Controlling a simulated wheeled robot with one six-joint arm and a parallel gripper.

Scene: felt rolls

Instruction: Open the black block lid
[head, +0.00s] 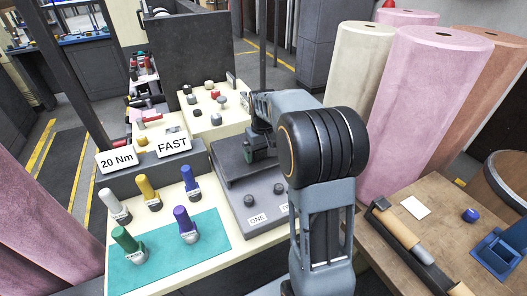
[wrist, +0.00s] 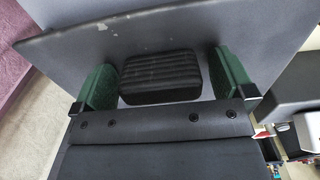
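The black block (wrist: 160,78) is a ribbed, rounded piece on a flat grey plate (wrist: 75,50) in the wrist view. This lid plate also shows in the head view as a dark panel (head: 228,164) over the rear part of the grey box. My gripper (wrist: 166,75) has its two green fingers on either side of the black block. A narrow gap shows at the right finger; the left finger is very near or touching. In the head view my gripper (head: 256,150) is over the lid, and my arm hides its right part. A dark strip shows below the lid's front edge.
The grey box front (head: 262,205) carries two knobs and a label ONE. Signs reading 20 Nm and FAST are behind. A wooden table (head: 440,237) and tall felt rolls (head: 425,100) are at right.

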